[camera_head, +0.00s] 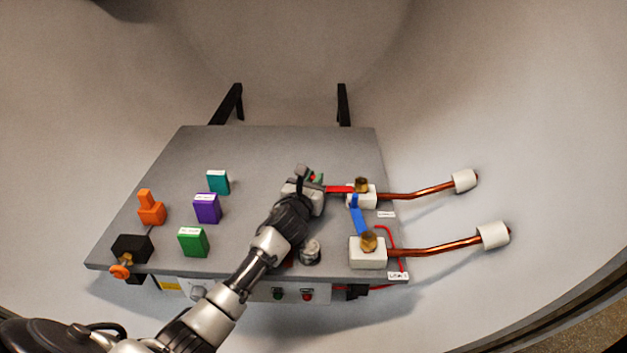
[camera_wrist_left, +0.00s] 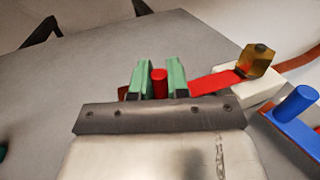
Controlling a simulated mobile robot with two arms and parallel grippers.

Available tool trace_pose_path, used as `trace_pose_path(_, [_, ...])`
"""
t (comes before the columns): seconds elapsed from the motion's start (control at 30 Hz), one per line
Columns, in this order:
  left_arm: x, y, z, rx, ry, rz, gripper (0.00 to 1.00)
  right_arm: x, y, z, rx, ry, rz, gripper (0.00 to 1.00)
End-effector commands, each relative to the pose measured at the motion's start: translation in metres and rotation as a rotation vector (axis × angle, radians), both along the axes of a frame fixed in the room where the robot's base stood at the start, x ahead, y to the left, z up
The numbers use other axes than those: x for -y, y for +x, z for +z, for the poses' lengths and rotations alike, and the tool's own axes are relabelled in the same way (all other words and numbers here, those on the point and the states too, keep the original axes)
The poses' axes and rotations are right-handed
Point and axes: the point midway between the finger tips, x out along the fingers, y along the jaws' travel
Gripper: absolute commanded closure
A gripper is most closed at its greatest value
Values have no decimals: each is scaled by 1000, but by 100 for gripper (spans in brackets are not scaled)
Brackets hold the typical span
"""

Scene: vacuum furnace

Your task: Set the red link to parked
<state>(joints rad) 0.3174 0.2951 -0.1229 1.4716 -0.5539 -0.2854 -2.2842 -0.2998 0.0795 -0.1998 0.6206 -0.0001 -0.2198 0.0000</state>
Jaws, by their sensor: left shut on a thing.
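The red link (camera_head: 341,189) is a flat red bar. Its right end meets the far white block (camera_head: 362,200) under a brass knob, and it points left across the grey board. In the left wrist view the red bar (camera_wrist_left: 216,83) runs from the brass knob (camera_wrist_left: 257,60) to my gripper. My left gripper (camera_wrist_left: 159,82) has green-padded fingers shut on the link's upright red handle (camera_wrist_left: 159,84). In the head view my left gripper (camera_head: 311,178) hides the link's left end. My right gripper is not in view.
A blue link (camera_head: 357,216) lies between the far and near white blocks (camera_head: 368,255). Copper rods run right from both blocks. Teal, purple, green and orange pieces stand on the board's left (camera_head: 207,208). A round metal part (camera_head: 310,252) is near the front. The board's far middle is clear.

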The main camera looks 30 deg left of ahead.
Motion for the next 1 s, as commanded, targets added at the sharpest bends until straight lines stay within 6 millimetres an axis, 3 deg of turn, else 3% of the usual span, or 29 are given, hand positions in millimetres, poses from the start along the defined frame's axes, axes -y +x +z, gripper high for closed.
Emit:
trace_pose_path(0.2, [-4,11,3,3,7,-98,100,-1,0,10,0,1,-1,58])
trace_pose_path(0.57, [-5,13,0,0,-1,-123,100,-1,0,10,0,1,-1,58])
trace_pose_path(0.6, [-5,13,0,0,-1,-123,81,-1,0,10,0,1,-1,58])
trace_pose_path(0.73, [-5,13,0,0,0,-123,61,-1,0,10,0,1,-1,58])
trace_pose_path(1.0, [-5,13,0,0,0,-122,60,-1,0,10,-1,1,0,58])
